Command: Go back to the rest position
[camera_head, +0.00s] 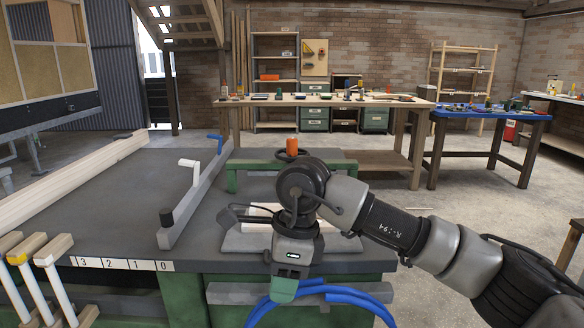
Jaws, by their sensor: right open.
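My right gripper (284,290) hangs fingers down at the end of my right arm, which comes in from the right. It is in front of the near edge of a dark grey machine table (130,225). Its fingers are small and seen edge on. I see nothing held in it. My left gripper is not in view.
A blue hose (345,292) curves just below and beside my right gripper. A pale block (258,212) lies behind my wrist. A metal fence (195,195) crosses the machine table. A wooden workbench (330,101) and a blue-topped table (485,114) stand behind; open floor lies between.

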